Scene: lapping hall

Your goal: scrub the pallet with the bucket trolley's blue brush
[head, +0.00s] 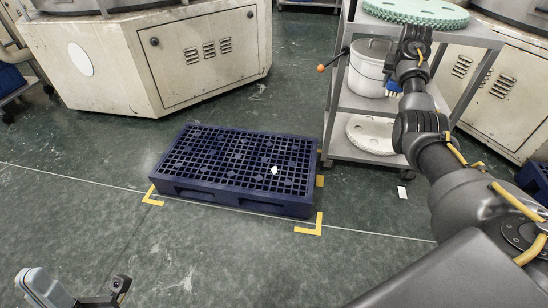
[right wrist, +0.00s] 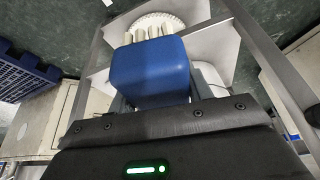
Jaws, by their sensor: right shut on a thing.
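The dark blue pallet (head: 235,165) lies flat on the floor in the middle of the head view, with a small white patch (head: 274,170) on its grid top. The grey trolley (head: 335,145) stands to its right. A whitish lidded bucket (head: 368,70) is on its middle shelf. My right gripper (head: 392,76) is at the trolley beside the bucket, shut on the blue brush (right wrist: 150,72). The brush's pale bristles point away from the gripper in the right wrist view. My left gripper (head: 122,286) is at the bottom left, away from the pallet; its jaws are unclear.
Green toothed discs (head: 415,10) lie on the trolley's top, and a pale disc (head: 372,135) on its bottom shelf. An orange-knobbed lever (head: 321,68) sticks out near the trolley. Yellow corner marks (head: 310,229) surround the pallet. Pale machine cabinets (head: 160,60) stand behind. The front floor is clear.

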